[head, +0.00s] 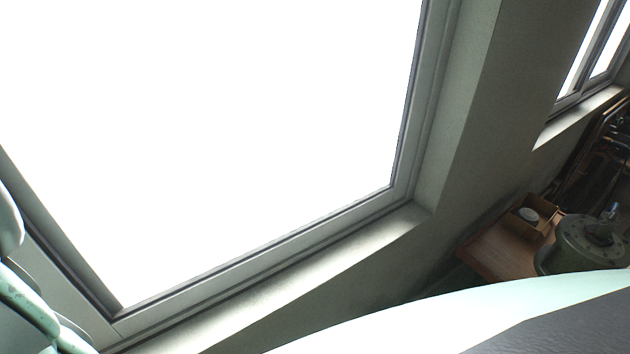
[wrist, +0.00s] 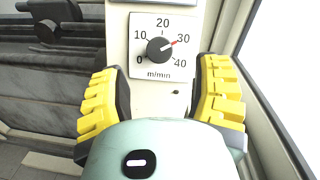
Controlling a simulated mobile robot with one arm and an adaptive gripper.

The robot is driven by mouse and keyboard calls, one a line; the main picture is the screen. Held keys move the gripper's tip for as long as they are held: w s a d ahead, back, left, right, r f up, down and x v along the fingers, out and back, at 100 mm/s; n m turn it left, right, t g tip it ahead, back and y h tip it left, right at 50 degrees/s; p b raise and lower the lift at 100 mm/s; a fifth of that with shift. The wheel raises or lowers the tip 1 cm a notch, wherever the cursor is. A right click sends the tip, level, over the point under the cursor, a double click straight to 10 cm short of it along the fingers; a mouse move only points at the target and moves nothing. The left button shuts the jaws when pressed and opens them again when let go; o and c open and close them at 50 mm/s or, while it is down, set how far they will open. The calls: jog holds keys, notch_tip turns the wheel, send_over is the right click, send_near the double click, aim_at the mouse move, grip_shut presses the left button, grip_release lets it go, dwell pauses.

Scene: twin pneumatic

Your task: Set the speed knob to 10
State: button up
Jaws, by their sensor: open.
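The speed knob (wrist: 159,50) is a dark round knob on a white dial plate (wrist: 143,22), seen in the wrist view. The plate carries the numbers 0, 10, 20, 30 and 40 and the label m/min. The knob's red pointer (wrist: 173,43) points at about 30. My gripper (wrist: 160,92) is open, its two yellow-padded fingers well apart. In the picture they sit to the lower left and lower right of the knob. Neither touches it. The knob is not seen in the head view.
A window (head: 260,120) fills much of the head view, with a sill (head: 330,265) below. A wooden surface (head: 500,250) with a small box (head: 530,214) and a round metal part (head: 590,245) lies at right. In the wrist view, a window frame (wrist: 258,95) runs close to the right finger.

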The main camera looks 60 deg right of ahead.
jog(key=p+x, duration=0.1)
jog(key=x, duration=0.4)
jog(key=shift+w+a+r, duration=0.1)
jog(key=shift+w+a, duration=0.05)
jog(key=shift+a+p, duration=0.3)
jog(key=shift+a, duration=0.05)
jog(key=shift+o, duration=0.3)
grip_shut()
